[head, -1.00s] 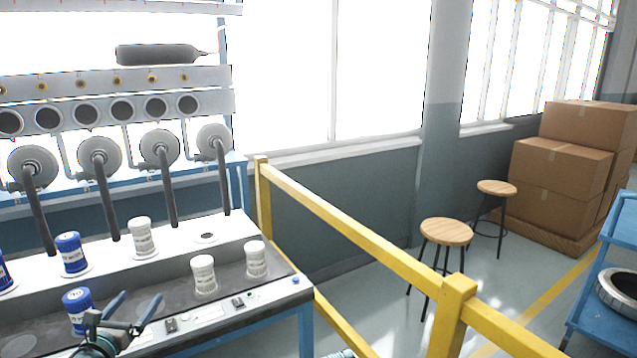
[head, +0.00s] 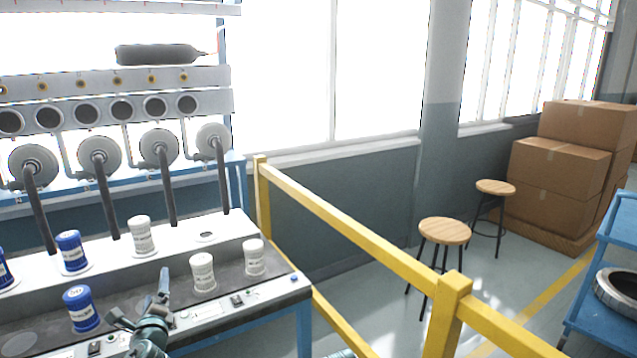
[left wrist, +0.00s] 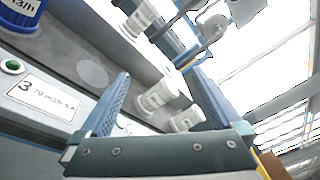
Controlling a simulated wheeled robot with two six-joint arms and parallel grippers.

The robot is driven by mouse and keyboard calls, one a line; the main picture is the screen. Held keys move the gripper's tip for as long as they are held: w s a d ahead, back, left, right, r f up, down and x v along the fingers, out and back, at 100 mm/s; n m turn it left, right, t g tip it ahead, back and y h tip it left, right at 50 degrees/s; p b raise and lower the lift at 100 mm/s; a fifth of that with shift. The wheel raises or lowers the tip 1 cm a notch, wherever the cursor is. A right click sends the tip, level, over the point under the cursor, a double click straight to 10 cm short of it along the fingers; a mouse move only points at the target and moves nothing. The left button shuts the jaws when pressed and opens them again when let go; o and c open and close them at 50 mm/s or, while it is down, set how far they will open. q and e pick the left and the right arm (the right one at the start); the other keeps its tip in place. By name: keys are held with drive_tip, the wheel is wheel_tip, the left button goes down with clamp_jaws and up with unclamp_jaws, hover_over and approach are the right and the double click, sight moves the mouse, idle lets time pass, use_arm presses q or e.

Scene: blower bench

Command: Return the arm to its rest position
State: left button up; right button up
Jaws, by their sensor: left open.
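My left gripper (head: 138,294) is open and empty over the front of the bench. It also shows in the left wrist view (left wrist: 158,76), with its two blue fingers spread apart. Its left finger is close to the right of a blue canister (head: 81,309) on the grey bench strip; I see no grip on it. Two white canisters (head: 203,273) (head: 253,257) stand upright to the right of the gripper. In the left wrist view, white canisters (left wrist: 158,96) show beyond the fingers with clear space between.
A blue canister (head: 71,252) and a white canister (head: 142,236) stand on the raised white ledge below dark pipes (head: 168,190). A yellow railing (head: 350,227) runs along the bench's right side. Stools (head: 445,232) and stacked boxes (head: 561,170) stand beyond it.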

use_arm(q)
drive_tip(key=s+d+f+n+g+h, duration=0.1)
drive_tip(key=s+d+f+n+g, duration=0.35)
drive_tip(key=d+f, duration=0.3)
drive_tip(key=s+d+f+n+g+h, duration=0.1)
drive_tip(key=s+d+f+n+g, duration=0.25)
drive_tip(key=d+f+n, duration=0.4)
drive_tip(key=s+d+f+n+g+h, duration=0.25)
drive_tip(key=d+f+g, duration=0.25)
drive_tip(key=d, duration=0.5)
drive_tip(key=s+d+f+n+g, duration=0.2)
drive_tip(key=s+d+n+g, duration=0.15)
drive_tip(key=s+d, duration=0.65)
wheel_tip(320, 180, up, 13)
drive_tip(key=a+p, duration=0.1)
drive_tip(key=p, duration=1.2)
drive_tip(key=shift+s+a+r+m+h, duration=0.25)
drive_tip(key=shift+s+m+h, duration=0.1)
drive_tip(key=shift+s+m, duration=0.1)
drive_tip(key=shift+f+g, duration=0.1)
drive_tip(key=shift+g, duration=0.15)
drive_tip(key=shift+c, duration=0.2)
